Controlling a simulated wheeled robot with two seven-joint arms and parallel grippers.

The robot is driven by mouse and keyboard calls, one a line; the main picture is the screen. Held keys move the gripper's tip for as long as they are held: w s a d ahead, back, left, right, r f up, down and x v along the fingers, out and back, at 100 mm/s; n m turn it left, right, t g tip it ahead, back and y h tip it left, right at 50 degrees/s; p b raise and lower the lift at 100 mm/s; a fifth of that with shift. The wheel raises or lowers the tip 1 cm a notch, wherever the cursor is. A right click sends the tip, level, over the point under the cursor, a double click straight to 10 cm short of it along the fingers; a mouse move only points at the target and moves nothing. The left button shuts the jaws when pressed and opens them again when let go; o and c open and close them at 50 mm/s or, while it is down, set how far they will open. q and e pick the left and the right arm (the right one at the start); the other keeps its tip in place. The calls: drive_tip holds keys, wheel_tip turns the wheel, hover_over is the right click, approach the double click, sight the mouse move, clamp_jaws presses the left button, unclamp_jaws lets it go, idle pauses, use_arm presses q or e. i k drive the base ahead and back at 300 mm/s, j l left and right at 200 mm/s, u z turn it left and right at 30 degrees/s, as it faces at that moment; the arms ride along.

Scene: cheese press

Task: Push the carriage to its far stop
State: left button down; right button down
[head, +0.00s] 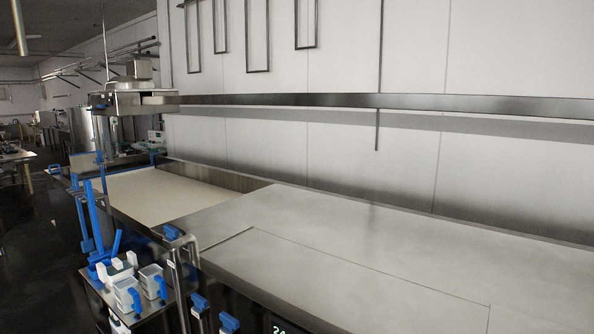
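What looks like the carriage (133,101) is a grey metal unit at the upper left. It is at the left end of the long wall rail (380,101), above the far end of the vat (215,176). I cannot tell whether it touches a stop, and no stop can be made out. The vat holds a flat, pale cream mass (160,194). Neither of my grippers shows in this view.
A wide steel worktop (330,230) fills the right and is clear. At the lower left, a small side table (155,303) holds white containers with blue handles (127,294). Blue upright handles (93,222) stand beside the vat. Dark floor (35,250) lies open at left.

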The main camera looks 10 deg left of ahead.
sight(129, 110)
drive_tip(key=u, duration=1.4)
drive_tip(key=i+j+u, duration=0.2)
drive_tip(key=i+j, duration=0.2)
drive_tip(key=i, duration=0.15)
drive_tip(key=i+j+u, duration=0.2)
drive_tip(key=i, duration=0.4)
drive_tip(key=i+j+u, duration=0.2)
drive_tip(key=i, duration=0.4)
drive_tip(key=i+j+u, duration=0.25)
drive_tip(key=i, duration=2.85)
drive_tip(key=i+z, duration=0.25)
drive_tip(key=i, duration=0.3)
drive_tip(key=i+z, duration=0.25)
drive_tip(key=i, duration=0.35)
drive_tip(key=i+j+z, duration=0.25)
drive_tip(key=i, duration=0.3)
